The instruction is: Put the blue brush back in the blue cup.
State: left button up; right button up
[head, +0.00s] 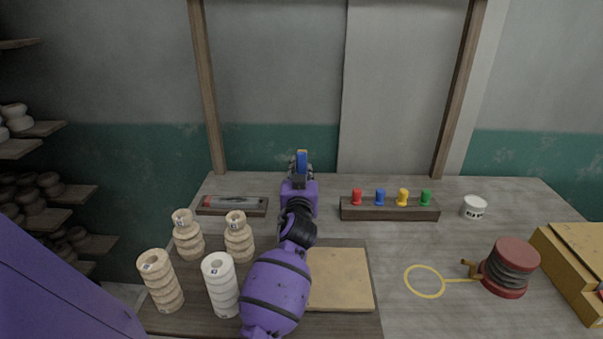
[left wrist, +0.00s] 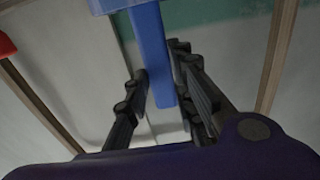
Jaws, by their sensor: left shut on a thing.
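My left gripper (head: 302,175) is above the far part of the table, shut on the blue brush (head: 302,157). The brush stands up between the fingers. In the left wrist view the blue brush (left wrist: 151,50) runs as a long blue bar between the dark fingers, with a paler blue part at the picture's top. The blue cup (head: 380,196) is small and sits in a dark wooden rack (head: 390,213), to the right of the gripper and apart from it. The cup's inside is too small to make out. My right gripper is not in view.
Red (head: 357,196), yellow (head: 403,197) and green (head: 426,197) cups share the rack. A tool tray (head: 205,210) is left of my gripper; several ringed stacks stand nearer. A white tub (head: 473,207) and dark red reel (head: 513,265) stand right. The table between is clear.

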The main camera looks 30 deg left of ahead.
pick_arm(q)
jog(key=shift+f, duration=0.2)
jog(key=o, duration=1.1)
jog(key=shift+c, duration=0.2)
jog(key=shift+r, duration=0.35)
jog(key=v, duration=1.2)
jog(key=shift+f+b, duration=0.2)
jog(key=shift+b, duration=0.2)
jog(key=shift+s, duration=0.1)
